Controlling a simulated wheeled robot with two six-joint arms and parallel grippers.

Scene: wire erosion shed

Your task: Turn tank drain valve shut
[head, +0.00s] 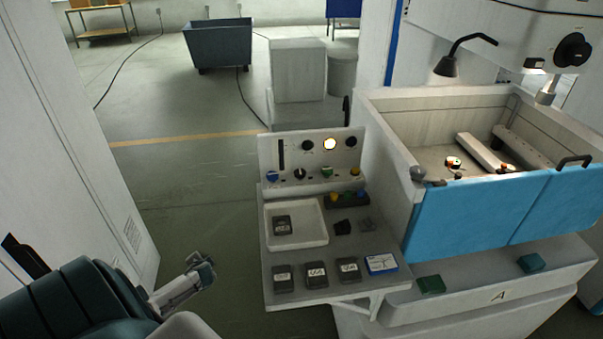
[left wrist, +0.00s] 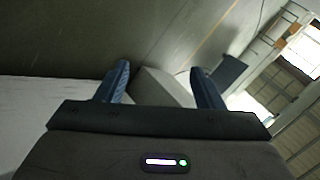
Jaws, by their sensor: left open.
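The white-walled tank (head: 440,115) with blue front doors (head: 470,215) is at the right in the head view. A small grey rounded fitting with a dark lever (head: 418,174) sits at its front left corner. I cannot tell whether this is the drain valve or how it is set. My left gripper (head: 203,270) is at the lower left in the head view, left of the control shelf and well apart from the tank. In the left wrist view my left gripper (left wrist: 162,86) is open, its two blue fingers apart with nothing held. My right gripper is not in view.
The control shelf (head: 295,250) carries a white tray (head: 310,238), several dark blocks and a blue-edged card (head: 381,263). A panel with knobs (head: 312,158) stands behind it. A white cabinet (head: 75,130) borders the left. Floor between is clear.

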